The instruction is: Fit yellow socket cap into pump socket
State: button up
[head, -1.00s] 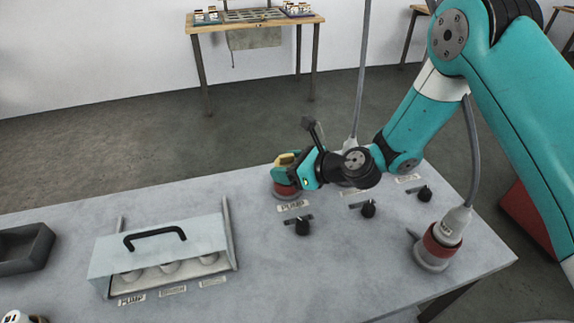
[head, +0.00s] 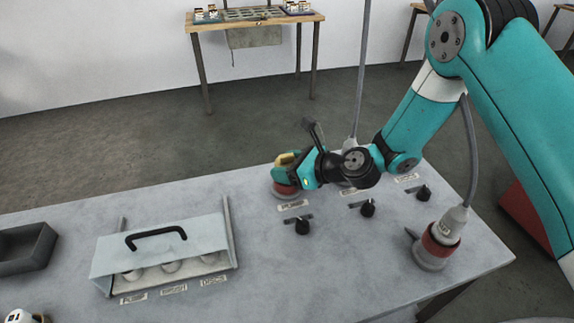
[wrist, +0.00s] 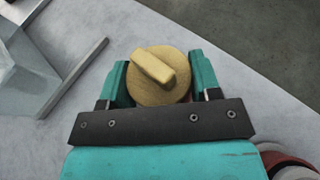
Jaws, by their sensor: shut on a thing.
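The yellow socket cap (wrist: 160,80) is round with a raised grip bar across its top. In the wrist view it sits between the two teal fingers of my gripper (wrist: 162,82), which is shut on it. In the head view the cap (head: 284,158) shows partly beside my gripper (head: 290,163). It is just above or on a red-ringed socket (head: 284,190) at the table's far edge, behind a label that seems to read "PUMP" (head: 293,206). My gripper hides the join, so I cannot tell whether the cap is seated.
A grey plug (head: 452,226) sits in a red-ringed socket (head: 436,252) at right. The table (head: 330,270) is clear in front.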

jog(key=shift+f+b, duration=0.45)
jog(key=shift+f, duration=0.25)
jog(key=shift+r, duration=0.15)
jog(key=shift+r+p, duration=0.4)
jog(key=shift+p, duration=0.25)
jog(key=shift+r+p, duration=0.2)
jog(key=shift+p, duration=0.1)
jog(key=shift+f, duration=0.7)
dwell(1.6)
jog(key=shift+r, duration=0.1)
jog(key=shift+r+p, duration=0.4)
jog(key=shift+p, duration=0.05)
jog(key=shift+r+p, duration=0.2)
jog(key=shift+p, duration=0.1)
dwell(0.3)
jog(key=shift+f, duration=0.7)
dwell(1.4)
